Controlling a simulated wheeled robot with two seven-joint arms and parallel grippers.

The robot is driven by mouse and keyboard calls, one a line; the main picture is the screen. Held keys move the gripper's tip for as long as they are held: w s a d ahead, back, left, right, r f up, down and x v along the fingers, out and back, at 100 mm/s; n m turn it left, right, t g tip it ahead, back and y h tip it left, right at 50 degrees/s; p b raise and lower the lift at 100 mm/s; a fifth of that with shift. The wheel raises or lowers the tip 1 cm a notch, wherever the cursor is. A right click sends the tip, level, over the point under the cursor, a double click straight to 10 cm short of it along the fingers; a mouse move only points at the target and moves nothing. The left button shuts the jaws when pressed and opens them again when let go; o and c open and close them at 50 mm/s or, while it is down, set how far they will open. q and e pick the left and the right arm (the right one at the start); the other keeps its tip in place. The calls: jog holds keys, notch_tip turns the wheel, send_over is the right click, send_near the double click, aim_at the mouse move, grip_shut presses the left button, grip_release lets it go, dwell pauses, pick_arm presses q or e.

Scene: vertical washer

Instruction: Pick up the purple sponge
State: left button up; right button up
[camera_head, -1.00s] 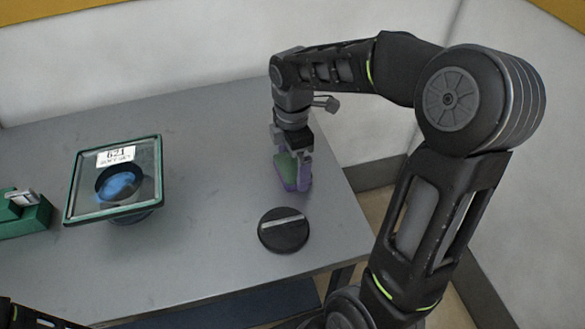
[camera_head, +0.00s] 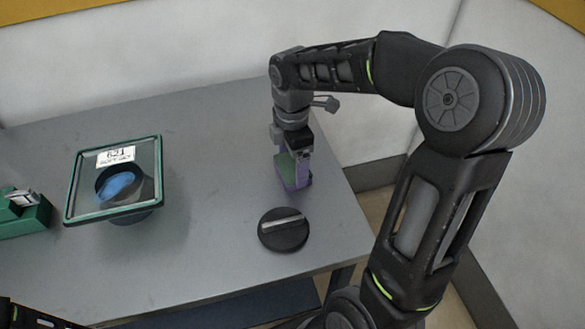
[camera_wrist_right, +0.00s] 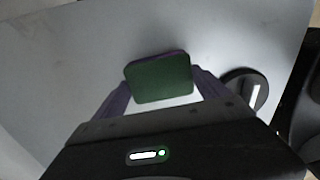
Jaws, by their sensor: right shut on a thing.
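The purple sponge (camera_head: 287,168) has a green face and stands upright near the right side of the grey table. In the right wrist view the sponge (camera_wrist_right: 158,80) shows its green face and a thin purple edge between the fingers. My right gripper (camera_head: 293,180) points down and is shut on the sponge, at or close to the tabletop; I cannot tell whether the sponge touches it. Part of my left arm shows at the bottom left corner, but its gripper is not in view.
A round black disc (camera_head: 283,238) with a light bar lies just in front of the sponge on the grey table (camera_head: 215,150). A green-framed glass-topped washer (camera_head: 72,190) with blue contents stands to the left.

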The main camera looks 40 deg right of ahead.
aim_at(292, 166)
notch_tip(292, 166, up, 10)
jog(key=shift+b, duration=0.3)
dwell(0.3)
dwell(0.4)
